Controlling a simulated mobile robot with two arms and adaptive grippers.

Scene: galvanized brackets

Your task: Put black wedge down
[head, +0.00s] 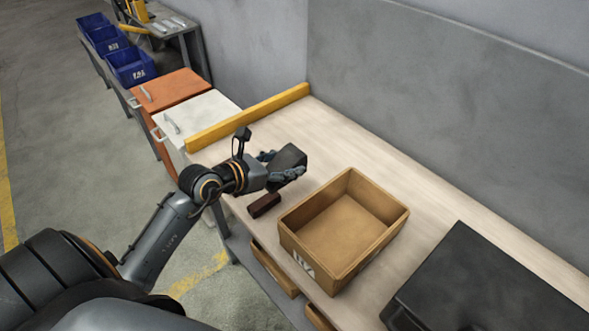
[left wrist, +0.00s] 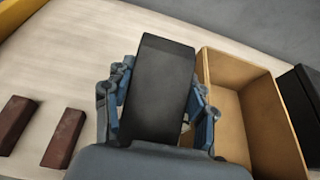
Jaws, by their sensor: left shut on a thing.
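The black wedge (head: 289,158) is a dark block held between the fingers of my left gripper (head: 282,167) over the wooden table, to the left of the cardboard box. The left wrist view shows the wedge (left wrist: 158,88) upright in the picture, with blue fingers (left wrist: 160,112) closed along both its sides. I cannot tell whether its underside touches the table. My right gripper is not in view.
An empty open cardboard box (head: 290,236) stands on the table (head: 335,139). Two dark red blocks (left wrist: 64,138) lie left of the wedge in the wrist view. A black case (head: 490,285) is at right. A yellow rail (head: 250,116) edges the table's far left end.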

